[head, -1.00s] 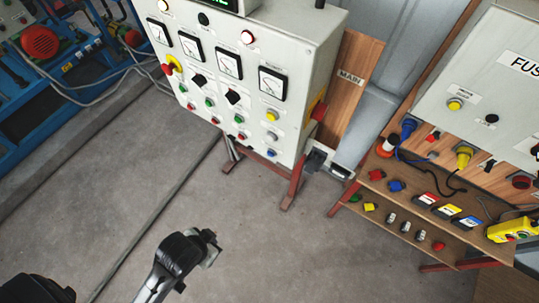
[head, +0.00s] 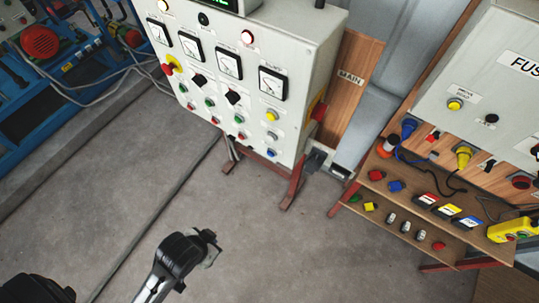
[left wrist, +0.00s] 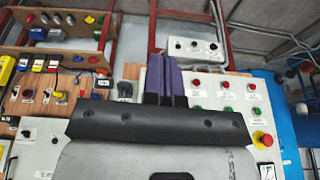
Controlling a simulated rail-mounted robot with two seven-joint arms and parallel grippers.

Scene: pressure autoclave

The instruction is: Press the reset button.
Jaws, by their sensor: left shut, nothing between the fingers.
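The control panel (head: 245,100) stands at the top centre in the head view, with dials, knobs and coloured buttons. At its lower right a yellow button (head: 271,115), a pale button (head: 272,135) and a blue button (head: 271,152) sit in a column. The labels are too small to read, so I cannot tell which is reset. My left gripper (head: 213,247) is below the panel, apart from it, shut and empty. In the left wrist view its purple fingers (left wrist: 165,80) cover part of the upside-down panel (left wrist: 240,95). My right gripper is not in view.
A red-and-yellow emergency stop (head: 170,67) sticks out at the panel's left. A wooden fuse bench (head: 400,205) with plugs and loose parts stands at right. Blue machinery (head: 60,90) and cables are at upper left. The floor between is clear.

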